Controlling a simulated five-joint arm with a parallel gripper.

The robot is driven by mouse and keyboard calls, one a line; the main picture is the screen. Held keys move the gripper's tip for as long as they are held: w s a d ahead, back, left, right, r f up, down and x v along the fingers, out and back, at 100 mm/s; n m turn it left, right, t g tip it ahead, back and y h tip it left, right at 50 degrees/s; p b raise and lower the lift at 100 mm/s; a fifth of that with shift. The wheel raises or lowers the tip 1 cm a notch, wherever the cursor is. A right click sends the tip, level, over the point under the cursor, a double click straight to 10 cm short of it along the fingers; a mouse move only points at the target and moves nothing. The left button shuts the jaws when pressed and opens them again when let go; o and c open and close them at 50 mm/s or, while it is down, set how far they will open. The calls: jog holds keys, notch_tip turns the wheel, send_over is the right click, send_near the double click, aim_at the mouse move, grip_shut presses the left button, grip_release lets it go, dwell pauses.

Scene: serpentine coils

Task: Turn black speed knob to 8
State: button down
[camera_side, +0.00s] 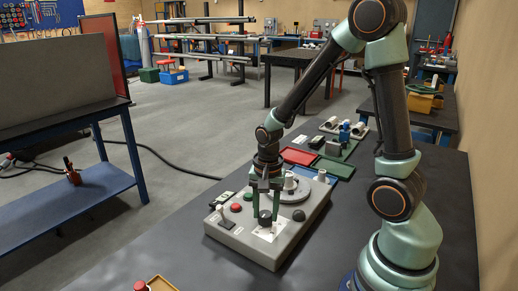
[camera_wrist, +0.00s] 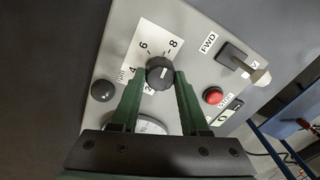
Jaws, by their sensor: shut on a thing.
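The black speed knob (camera_wrist: 159,72) sits on a white dial plate (camera_wrist: 142,50) marked 2, 4, 6 and 8. The 8 is at the upper right of the dial in the wrist view. A light mark shows on the knob's face, but I cannot tell which number it points to. My gripper (camera_wrist: 159,80) has its two green fingers on either side of the knob, shut on it. In the side view my gripper (camera_side: 265,210) reaches down onto the knob (camera_side: 265,218) at the near part of the grey control box (camera_side: 300,233).
The box also carries a red button (camera_wrist: 213,95), a dark round button (camera_wrist: 103,90), a lever switch (camera_wrist: 235,55) labelled FWD and a round grey disc (camera_side: 290,197). Red (camera_side: 298,156) and green (camera_side: 334,168) trays lie behind it. A small box (camera_side: 160,284) stands at the front edge.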

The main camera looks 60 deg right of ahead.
aim_at(267, 215)
jog(key=shift+m, duration=0.6)
jog(key=shift+c, duration=2)
grip_release()
notch_tip(267, 215, up, 12)
jog(key=shift+s, duration=0.25)
